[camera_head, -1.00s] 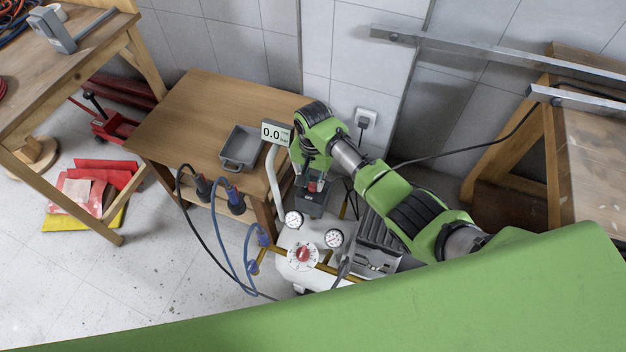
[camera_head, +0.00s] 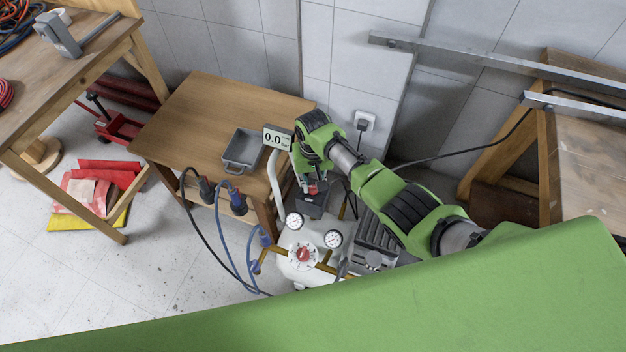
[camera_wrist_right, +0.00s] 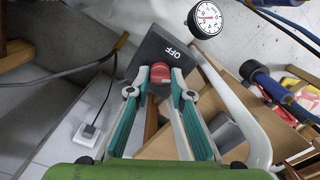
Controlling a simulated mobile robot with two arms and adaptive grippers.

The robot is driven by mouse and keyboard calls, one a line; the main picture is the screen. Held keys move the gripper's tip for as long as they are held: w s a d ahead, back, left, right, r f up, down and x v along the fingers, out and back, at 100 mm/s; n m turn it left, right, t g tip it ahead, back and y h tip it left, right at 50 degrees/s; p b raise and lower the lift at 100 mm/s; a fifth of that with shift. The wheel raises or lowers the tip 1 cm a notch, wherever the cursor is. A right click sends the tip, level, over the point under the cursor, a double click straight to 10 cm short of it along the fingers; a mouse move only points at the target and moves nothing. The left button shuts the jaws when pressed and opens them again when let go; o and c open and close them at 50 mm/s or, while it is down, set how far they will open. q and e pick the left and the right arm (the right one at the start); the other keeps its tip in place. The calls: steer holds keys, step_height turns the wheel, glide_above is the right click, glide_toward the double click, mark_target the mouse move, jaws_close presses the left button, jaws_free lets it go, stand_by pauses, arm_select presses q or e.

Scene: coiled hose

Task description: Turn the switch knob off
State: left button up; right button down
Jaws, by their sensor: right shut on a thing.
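The switch is a dark grey box (camera_head: 311,207) on the compressor, with a red knob (camera_head: 313,189) on it. The right wrist view shows the same box (camera_wrist_right: 158,47) with the word OFF, and the red knob (camera_wrist_right: 160,72). My right gripper (camera_head: 311,183) reaches down to the switch. In the right wrist view its fingertips (camera_wrist_right: 160,86) are on both sides of the knob, shut on it. The fingers cover part of the knob, and I cannot tell its exact angle. My left gripper is not in view.
A white pipe handle (camera_head: 276,178) rises close beside my right gripper. Blue and black hoses (camera_head: 224,235) hang at left. A wooden table (camera_head: 190,115) with a grey tray (camera_head: 241,150) stands behind.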

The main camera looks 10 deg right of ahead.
steer(key=n+p, duration=0.1)
steer(key=n, duration=0.4)
steer(key=shift+n, duration=0.3)
steer(key=n, duration=0.3)
steer(key=shift+p, duration=0.4)
steer(key=shift+n, duration=1.6)
steer(key=c, duration=1.8)
jaws_free()
